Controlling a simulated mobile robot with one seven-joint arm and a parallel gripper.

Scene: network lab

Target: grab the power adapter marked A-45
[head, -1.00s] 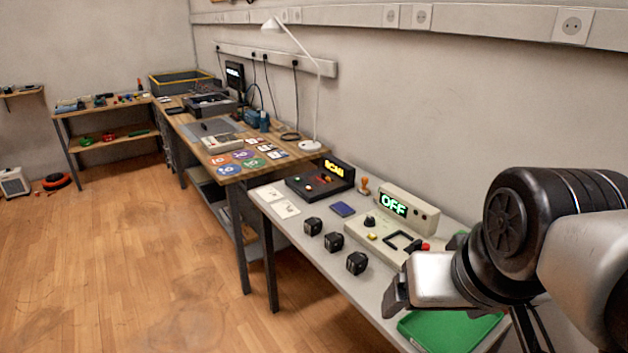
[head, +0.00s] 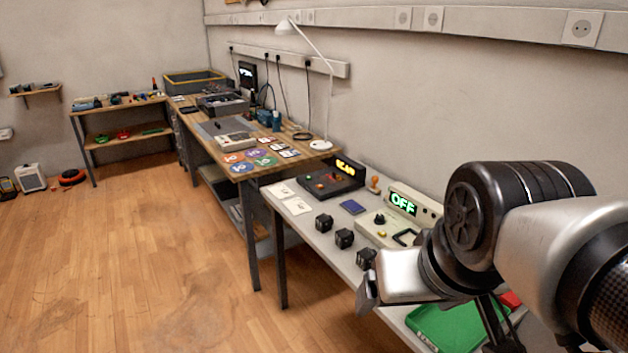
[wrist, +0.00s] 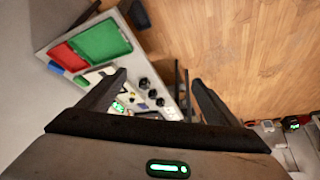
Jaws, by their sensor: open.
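Three small black cubes, which look like power adapters, sit in a row along the front of the white table: the far one (head: 324,222), the middle one (head: 344,238) and the near one (head: 366,259). Their markings are too small to read, so I cannot tell which is A-45. My gripper (head: 368,290) is in front of the near cube in the head view and partly covers it. In the wrist view my gripper (wrist: 159,78) is open and empty, its fingers spread. The cubes (wrist: 152,93) show between the fingers, well beyond them.
The white table also holds a device reading OFF (head: 403,203), a dark scanner box (head: 330,182), a blue card (head: 352,207) and a green tray (head: 440,328). A red tray (wrist: 68,57) lies beside the green one. A wooden bench (head: 215,140) stands behind.

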